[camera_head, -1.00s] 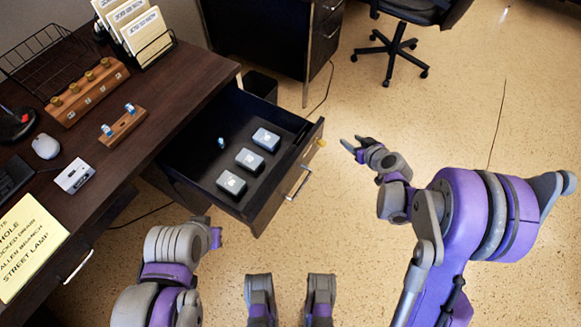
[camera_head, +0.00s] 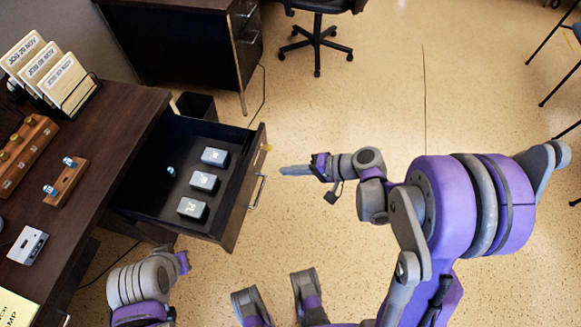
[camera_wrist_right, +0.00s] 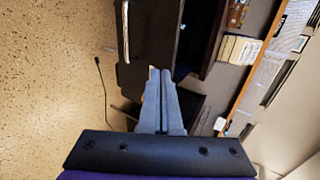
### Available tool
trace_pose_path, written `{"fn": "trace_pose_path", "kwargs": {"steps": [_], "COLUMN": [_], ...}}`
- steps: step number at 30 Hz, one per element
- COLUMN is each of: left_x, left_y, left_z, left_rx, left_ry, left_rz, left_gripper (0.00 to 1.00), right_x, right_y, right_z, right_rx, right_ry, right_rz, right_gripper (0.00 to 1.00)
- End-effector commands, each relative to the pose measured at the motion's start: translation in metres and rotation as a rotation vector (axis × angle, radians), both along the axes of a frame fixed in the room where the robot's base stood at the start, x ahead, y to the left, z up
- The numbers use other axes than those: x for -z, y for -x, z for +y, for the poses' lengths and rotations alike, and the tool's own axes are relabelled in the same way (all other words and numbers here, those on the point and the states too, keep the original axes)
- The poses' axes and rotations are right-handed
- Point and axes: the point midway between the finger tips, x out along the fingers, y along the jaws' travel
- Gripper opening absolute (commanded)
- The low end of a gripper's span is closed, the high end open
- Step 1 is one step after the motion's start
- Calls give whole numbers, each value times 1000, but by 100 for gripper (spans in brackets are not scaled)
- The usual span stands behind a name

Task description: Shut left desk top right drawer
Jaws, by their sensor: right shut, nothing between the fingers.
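The left desk's top right drawer (camera_head: 238,196) stands pulled out from the dark desk (camera_head: 105,110) in the head view. Its front has a metal handle (camera_head: 258,192) and a small yellow knob or tag near the far end. Three grey boxes and a small blue item lie inside. My right gripper (camera_head: 284,170) is shut and empty, pointing left at the drawer front, with a small gap between its tips and the handle as seen. In the right wrist view its closed fingers (camera_wrist_right: 163,100) point at dark furniture. My left forearm shows at lower left; its gripper does not show.
A wooden stamp holder (camera_head: 66,183), a card rack (camera_head: 60,75) and a cassette (camera_head: 28,245) are on the desk top. A dark bin (camera_head: 197,106) stands behind the drawer. Another desk (camera_head: 185,45) and an office chair (camera_head: 316,40) are farther back.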

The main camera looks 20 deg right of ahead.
Motion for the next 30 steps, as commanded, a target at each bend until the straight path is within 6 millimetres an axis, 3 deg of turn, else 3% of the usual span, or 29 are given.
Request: {"fn": "trace_pose_path", "kwargs": {"steps": [8, 15, 30], "left_x": [11, 10, 10], "left_y": [0, 0, 0], "left_z": [0, 0, 0], "left_rx": [0, 0, 0], "left_ry": [0, 0, 0], "left_rz": [4, 3, 3], "left_gripper": [0, 0, 0], "right_x": [32, 32, 32], "right_y": [-28, -45, -50], "right_z": [47, 74, 81], "right_rx": [-5, -2, -1], "right_ry": [1, 2, 2], "right_rz": [-1, -1, -2], "right_gripper": [0, 0, 0]}}
